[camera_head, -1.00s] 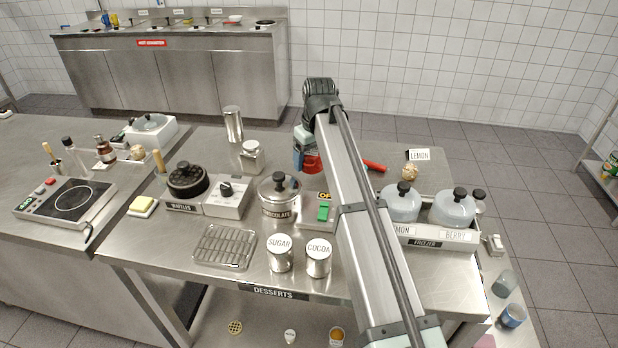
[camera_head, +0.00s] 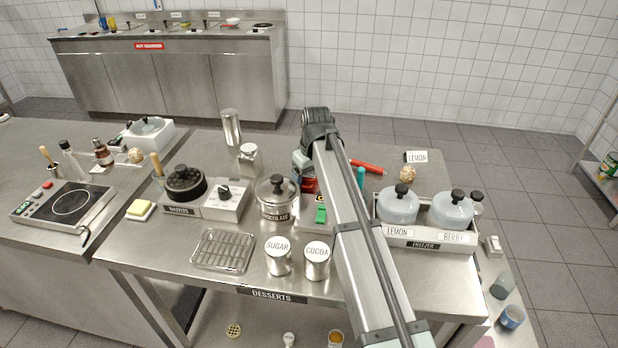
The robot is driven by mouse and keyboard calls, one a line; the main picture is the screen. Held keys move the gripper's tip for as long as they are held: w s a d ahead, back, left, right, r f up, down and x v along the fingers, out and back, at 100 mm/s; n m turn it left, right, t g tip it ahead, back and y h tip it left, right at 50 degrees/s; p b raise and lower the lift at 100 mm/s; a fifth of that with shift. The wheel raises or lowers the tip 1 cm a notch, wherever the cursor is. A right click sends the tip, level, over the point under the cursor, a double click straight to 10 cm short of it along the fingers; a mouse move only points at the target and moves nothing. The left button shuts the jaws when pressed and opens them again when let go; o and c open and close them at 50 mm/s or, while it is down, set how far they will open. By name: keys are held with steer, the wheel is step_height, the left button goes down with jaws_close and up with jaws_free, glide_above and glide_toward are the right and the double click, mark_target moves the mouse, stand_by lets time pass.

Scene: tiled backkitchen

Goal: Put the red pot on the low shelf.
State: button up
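A red pot (camera_head: 309,186) shows only in part at the middle of the dessert table, left of my arm link. A red handle (camera_head: 367,166) shows right of the link; whether it belongs to the pot is hidden. My gripper is mostly hidden behind my arm; its pale housing (camera_head: 302,160) shows just above the red part. A teal piece (camera_head: 360,178) shows right of the link, possibly a finger. I cannot tell whether the fingers hold the pot. A pale low shelf (camera_head: 262,325) shows under the table's front edge, with several small things on it.
The chocolate pot (camera_head: 277,200) stands close left of the red pot. Sugar (camera_head: 278,257) and cocoa (camera_head: 317,260) tins stand in front.

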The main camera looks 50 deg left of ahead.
mark_target(313, 174)
steer(key=shift+o, duration=0.8)
steer(key=r, duration=0.4)
steer(key=d+r, duration=0.1)
steer(key=r, duration=0.7)
steer(key=shift+d+r, duration=0.1)
steer(key=shift+d, duration=0.25)
